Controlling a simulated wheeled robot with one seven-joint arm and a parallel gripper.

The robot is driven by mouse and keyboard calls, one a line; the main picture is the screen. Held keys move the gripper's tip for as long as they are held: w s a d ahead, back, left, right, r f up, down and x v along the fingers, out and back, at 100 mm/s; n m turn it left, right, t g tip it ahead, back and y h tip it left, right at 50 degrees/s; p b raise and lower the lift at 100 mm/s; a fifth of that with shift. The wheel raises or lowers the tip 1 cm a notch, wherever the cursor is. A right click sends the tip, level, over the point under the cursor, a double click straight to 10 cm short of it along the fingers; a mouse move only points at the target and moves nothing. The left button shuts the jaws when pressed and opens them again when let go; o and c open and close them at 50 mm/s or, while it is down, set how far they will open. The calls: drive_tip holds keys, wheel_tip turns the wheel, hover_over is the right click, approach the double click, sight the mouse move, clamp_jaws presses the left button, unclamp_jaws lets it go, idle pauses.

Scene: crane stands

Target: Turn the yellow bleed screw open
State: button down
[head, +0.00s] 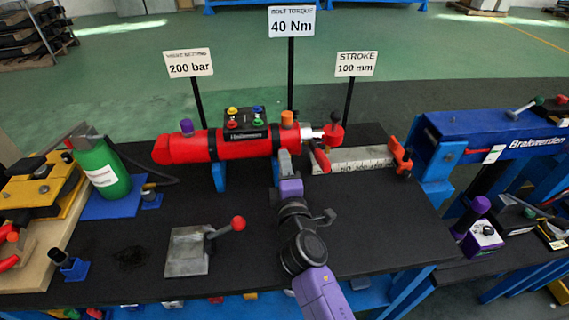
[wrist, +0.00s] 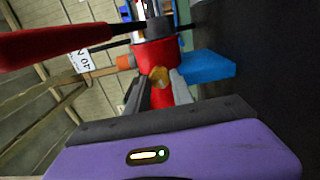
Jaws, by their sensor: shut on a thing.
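The yellow bleed screw (wrist: 158,75) shows as a small gold head on the red cylinder in the wrist view. My gripper (wrist: 160,86) has a grey finger on each side of it and is shut on it. In the head view my gripper (head: 284,156) reaches the front side of the red cylinder (head: 184,149), near its right end. The screw is hidden there behind my fingers. The turn angle of the screw cannot be told.
A black block (head: 245,123) with coloured knobs sits on the cylinder. A red lever (head: 320,158) lies close right of my gripper and a long red bar (wrist: 50,42) crosses the wrist view. A grey plate with a red-knobbed lever (head: 237,224) stands front left. The black bench front is mostly clear.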

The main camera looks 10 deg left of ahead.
drive_tip(key=shift+f, duration=0.1)
drive_tip(key=c, duration=1.1)
unclamp_jaws()
drive_tip(key=shift+s, duration=0.15)
drive_tip(key=v, duration=0.7)
drive_tip(key=shift+s+p, duration=0.3)
drive_tip(key=shift+p, duration=0.15)
drive_tip(key=shift+d, duration=0.1)
